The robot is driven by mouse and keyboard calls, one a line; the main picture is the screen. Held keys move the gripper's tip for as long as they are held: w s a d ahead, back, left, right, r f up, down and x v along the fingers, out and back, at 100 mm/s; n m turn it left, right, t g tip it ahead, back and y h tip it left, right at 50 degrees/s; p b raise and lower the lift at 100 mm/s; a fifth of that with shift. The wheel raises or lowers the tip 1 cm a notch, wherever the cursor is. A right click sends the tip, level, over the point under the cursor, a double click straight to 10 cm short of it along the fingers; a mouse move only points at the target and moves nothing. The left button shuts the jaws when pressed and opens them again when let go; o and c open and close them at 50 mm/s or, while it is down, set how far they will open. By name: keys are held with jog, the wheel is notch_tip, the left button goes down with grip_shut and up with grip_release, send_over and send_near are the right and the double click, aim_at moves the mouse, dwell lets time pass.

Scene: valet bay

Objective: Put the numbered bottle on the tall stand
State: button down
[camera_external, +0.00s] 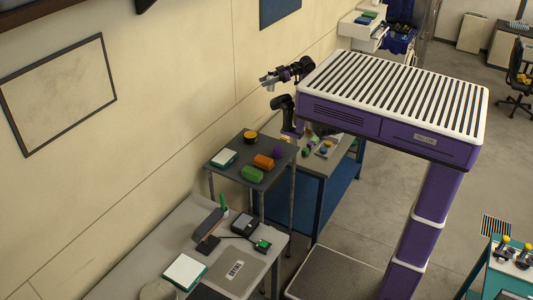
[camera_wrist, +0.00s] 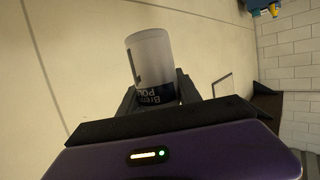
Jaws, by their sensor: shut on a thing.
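In the external view my gripper (camera_external: 268,80) is raised near the wall, and the bottle is too small to tell there. A tall dark-topped stand (camera_external: 245,152) is below and to the left of the gripper, which is apart from it.
On the stand are an orange roll (camera_external: 263,161), a green roll (camera_external: 252,174), a purple item (camera_external: 277,152), a yellow-and-black round item (camera_external: 250,136) and a white-and-teal box (camera_external: 223,158). A lower light table (camera_external: 200,225) is in front. A blue-sided bench (camera_external: 342,185) is to the right.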

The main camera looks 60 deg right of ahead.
jog(key=shift+s+d, duration=0.65)
jog(key=shift+s, duration=0.2)
notch_tip(320, 180, down, 38)
jog(key=b, duration=0.6)
jog(key=shift+a+f, duration=0.1)
jog(key=shift+f, duration=0.1)
jog(key=shift+r, duration=0.1)
jog(key=c, duration=0.8)
grip_release()
jog(key=shift+c, duration=0.2)
